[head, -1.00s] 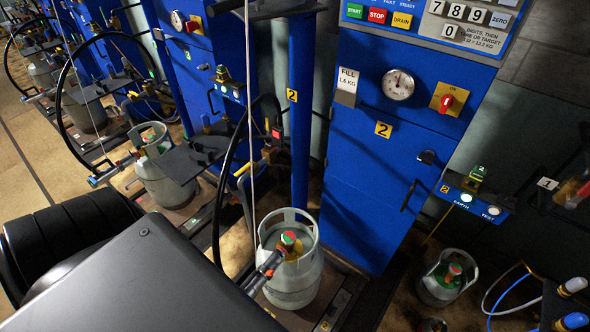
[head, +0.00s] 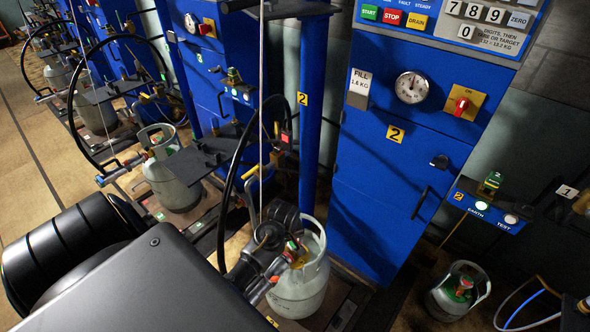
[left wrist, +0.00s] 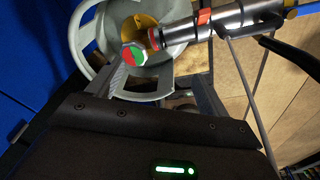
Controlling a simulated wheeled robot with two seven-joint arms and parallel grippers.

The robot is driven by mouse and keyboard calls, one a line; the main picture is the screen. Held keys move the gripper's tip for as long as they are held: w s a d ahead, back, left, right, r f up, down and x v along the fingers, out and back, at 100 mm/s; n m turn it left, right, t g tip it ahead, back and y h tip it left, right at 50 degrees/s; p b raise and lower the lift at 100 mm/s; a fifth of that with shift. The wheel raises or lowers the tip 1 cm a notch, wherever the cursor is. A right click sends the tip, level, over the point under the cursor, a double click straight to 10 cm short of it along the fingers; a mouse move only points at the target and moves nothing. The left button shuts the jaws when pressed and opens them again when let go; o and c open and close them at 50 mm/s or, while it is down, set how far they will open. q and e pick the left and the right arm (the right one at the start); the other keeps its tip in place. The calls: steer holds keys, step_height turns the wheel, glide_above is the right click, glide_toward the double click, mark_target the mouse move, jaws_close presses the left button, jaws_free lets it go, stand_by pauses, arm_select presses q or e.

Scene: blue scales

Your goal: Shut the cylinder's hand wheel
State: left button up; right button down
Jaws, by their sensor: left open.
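The grey cylinder (head: 305,285) stands upright in front of the blue cabinet, with an open collar around its top. Its hand wheel (head: 293,246) is partly hidden by my left gripper in the head view. In the left wrist view the hand wheel (left wrist: 132,55) is red and green, beside a yellow valve body (left wrist: 148,24). A metal filling coupling (left wrist: 190,32) meets the valve from the right. My left gripper (head: 272,238) is at the collar; its open fingers (left wrist: 158,72) point at the wheel and appear short of it. My right gripper is out of view.
The blue cabinet (head: 395,170) with gauge and red switch stands behind. A blue post (head: 310,110) and a black hose hoop (head: 225,190) stand close to the cylinder. A smaller cylinder (head: 458,290) stands at right; another cylinder (head: 170,180) stands at left.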

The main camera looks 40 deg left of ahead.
arm_select(q)
steer(key=w+a+f+n+g+h, duration=0.1)
steer(key=w+a+n, duration=0.2)
steer(key=w+n, duration=0.45)
steer(key=f+b, duration=0.1)
steer(key=f, duration=0.4)
steer(key=f+b, duration=0.1)
steer(key=f, duration=0.5)
steer(key=shift+w+d, duration=0.2)
steer(key=c, duration=1)
steer(key=shift+r+m, duration=0.1)
steer(key=shift+m, duration=0.15)
